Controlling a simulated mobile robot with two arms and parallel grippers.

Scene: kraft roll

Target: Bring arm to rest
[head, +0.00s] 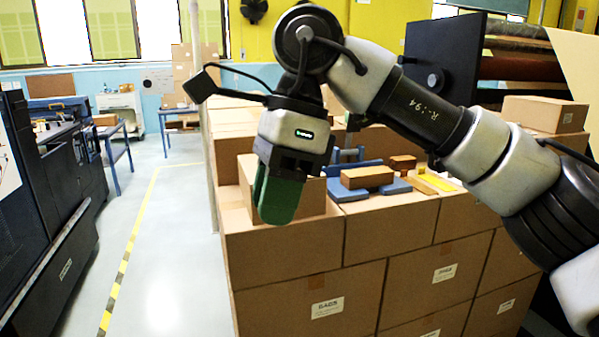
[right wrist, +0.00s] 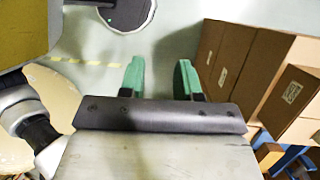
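My right arm reaches in from the right in the head view, bent at the elbow. Its gripper (head: 279,196) has green fingers that point down, in front of the stacked cartons. In the right wrist view the two green fingers of the right gripper (right wrist: 160,80) stand apart with only floor between them, so it is open and empty. My left gripper is in neither view.
Stacked cartons (head: 300,300) fill the middle and right. On top lie a blue tray (head: 350,192), a small brown box (head: 367,177) and a yellow piece (head: 437,182). A dark machine (head: 50,200) stands at left. The floor aisle (head: 175,250) is clear.

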